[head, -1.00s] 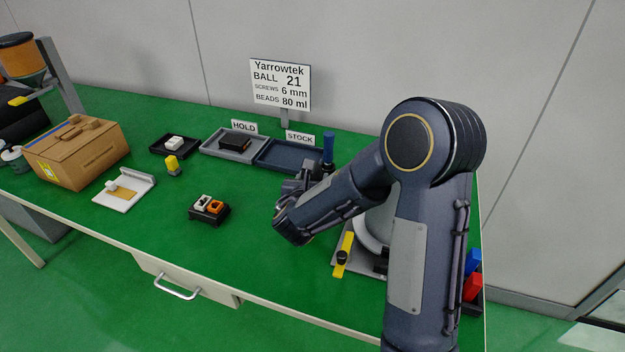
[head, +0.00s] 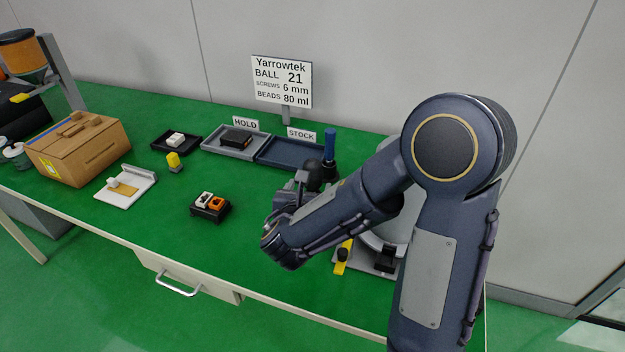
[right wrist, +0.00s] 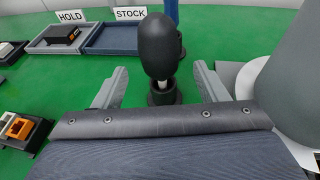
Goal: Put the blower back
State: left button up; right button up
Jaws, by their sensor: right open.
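The blower (right wrist: 158,45) is a dark rubber bulb with a light nozzle pointing down. In the right wrist view it stands upright, nozzle in a small black holder (right wrist: 163,98) on the green bench. In the head view the dark bulb (head: 314,177) shows partly, behind my right arm. My right gripper (right wrist: 160,72) is open, with one grey finger on each side of the blower in the picture and clear gaps to both. In the head view the gripper (head: 300,186) is largely hidden by its own wrist. My left gripper is not in view.
A blue-handled tool (head: 329,146) stands close behind the blower. The STOCK tray (head: 270,160) is empty; the HOLD tray (head: 208,144) holds a black box. A black block with grey and orange parts (head: 210,207) lies left. A round light device (head: 385,240) stands right.

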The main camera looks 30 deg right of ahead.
jog(key=v, duration=0.4)
jog(key=shift+s+a, duration=0.1)
dwell(0.3)
jog(key=s+d+m+g+y+p, duration=0.2)
jog(key=s+d+m+g, duration=0.25)
jog(key=s+m, duration=0.35)
jog(key=s+d+m+g+y+p, duration=0.1)
jog(key=s+d+m+g+p, duration=0.15)
jog(key=s+m+g, duration=0.4)
jog(key=s+a+r+m+t+y+p, duration=0.1)
jog(key=s+a+r+m+t+y, duration=0.1)
jog(key=a+m+y, duration=0.3)
jog(key=s+a+r+m+t+y+p, duration=0.1)
jog(key=s+a+r+m+t+y, duration=0.2)
jog(key=m, duration=0.7)
jog(key=s+a+r+y, duration=0.1)
jog(key=s+a+y, duration=0.1)
jog(key=a, duration=0.1)
jog(key=shift+a+r, duration=0.15)
jog(key=shift+a, duration=0.15)
